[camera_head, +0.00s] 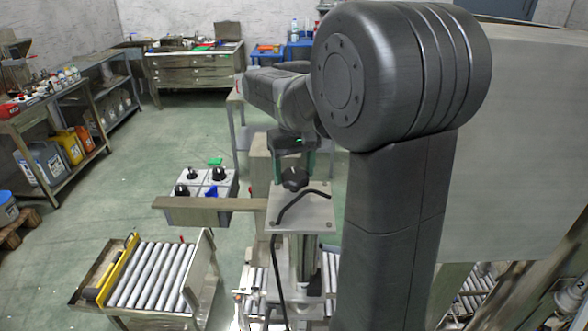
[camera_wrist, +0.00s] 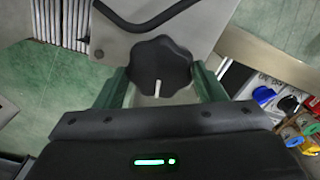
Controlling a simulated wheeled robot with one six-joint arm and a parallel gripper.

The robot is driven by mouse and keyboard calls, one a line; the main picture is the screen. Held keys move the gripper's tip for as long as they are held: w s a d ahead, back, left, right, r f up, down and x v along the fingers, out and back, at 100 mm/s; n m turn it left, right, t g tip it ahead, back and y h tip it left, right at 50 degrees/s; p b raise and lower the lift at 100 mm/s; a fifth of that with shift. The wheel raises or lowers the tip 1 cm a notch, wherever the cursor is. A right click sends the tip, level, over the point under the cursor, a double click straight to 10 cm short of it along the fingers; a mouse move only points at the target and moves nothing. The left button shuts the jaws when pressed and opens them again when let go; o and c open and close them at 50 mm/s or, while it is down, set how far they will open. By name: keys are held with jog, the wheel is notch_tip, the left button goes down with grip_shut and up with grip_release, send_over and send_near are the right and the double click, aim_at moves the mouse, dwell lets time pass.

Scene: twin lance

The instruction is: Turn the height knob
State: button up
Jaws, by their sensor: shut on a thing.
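The height knob (camera_wrist: 160,62) is a black lobed knob with a white pointer mark. In the wrist view it sits between the two green fingers of my gripper (camera_wrist: 163,88), which are closed in on its sides. In the head view the knob (camera_head: 294,178) stands on a grey metal plate (camera_head: 312,212) on top of a post. My gripper (camera_head: 292,160) comes down over it from behind, and its fingertips are partly hidden there.
A bent black handle (camera_head: 300,202) lies across the plate beside the knob. A panel with several black knobs and a blue one (camera_head: 205,184) stands to the left. A roller conveyor (camera_head: 150,275) is at lower left.

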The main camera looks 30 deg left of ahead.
jog(key=m, duration=0.7)
jog(key=shift+w+r, duration=0.1)
jog(key=shift+r, duration=0.05)
jog(key=m, duration=0.8)
jog(key=shift+m, duration=0.3)
jog(key=m, duration=0.3)
jog(key=shift+d+m, duration=0.1)
jog(key=shift+m, duration=0.2)
jog(key=m, duration=0.3)
jog(key=shift+m, duration=0.3)
jog(key=m, duration=0.6)
jog(key=shift+m, duration=0.3)
jog(key=o, duration=1)
